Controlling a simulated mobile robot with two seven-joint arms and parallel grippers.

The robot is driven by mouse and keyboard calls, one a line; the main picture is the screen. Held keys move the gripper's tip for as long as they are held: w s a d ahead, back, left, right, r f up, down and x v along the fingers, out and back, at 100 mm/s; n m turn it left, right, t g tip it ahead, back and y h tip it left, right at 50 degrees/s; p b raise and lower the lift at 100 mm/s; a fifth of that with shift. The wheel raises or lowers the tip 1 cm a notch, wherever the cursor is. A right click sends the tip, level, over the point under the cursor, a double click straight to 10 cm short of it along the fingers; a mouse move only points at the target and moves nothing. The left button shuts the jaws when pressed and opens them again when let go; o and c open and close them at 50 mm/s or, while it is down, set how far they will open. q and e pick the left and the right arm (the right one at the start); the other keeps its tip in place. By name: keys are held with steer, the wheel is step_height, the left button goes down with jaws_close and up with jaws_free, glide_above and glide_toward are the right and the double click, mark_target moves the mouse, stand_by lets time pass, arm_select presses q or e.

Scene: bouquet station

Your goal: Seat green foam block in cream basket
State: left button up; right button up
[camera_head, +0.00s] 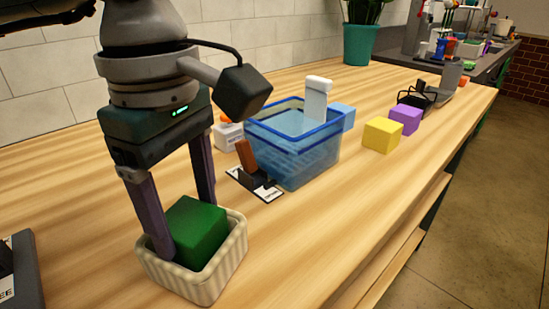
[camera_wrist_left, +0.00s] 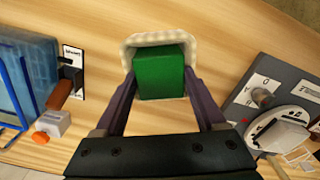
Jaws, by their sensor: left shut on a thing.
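The green foam block (camera_head: 201,229) is between the fingers of my left gripper (camera_head: 187,225), which is shut on it. The block is inside the mouth of the cream basket (camera_head: 190,284), with its top standing above the rim. The basket is small, ribbed and stands on the wooden table. In the left wrist view the green block (camera_wrist_left: 160,72) sits between both fingers, and the basket rim (camera_wrist_left: 158,38) shows around its far side. Whether the block touches the basket floor is hidden. My right gripper is not in view.
A clear blue bin (camera_head: 300,155) stands behind, with a black stand holding a brown-handled tool (camera_head: 246,155) beside it. A yellow block (camera_head: 382,135) and a purple block (camera_head: 406,118) sit to the right. A grey device (camera_wrist_left: 275,105) lies to the right in the wrist view. The table's right front is clear.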

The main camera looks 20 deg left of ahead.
arm_select(q)
steer(key=o, duration=1.5)
steer(key=shift+r+p, duration=2.3)
steer(key=shift+r, duration=1.25)
steer(key=shift+d, duration=0.1)
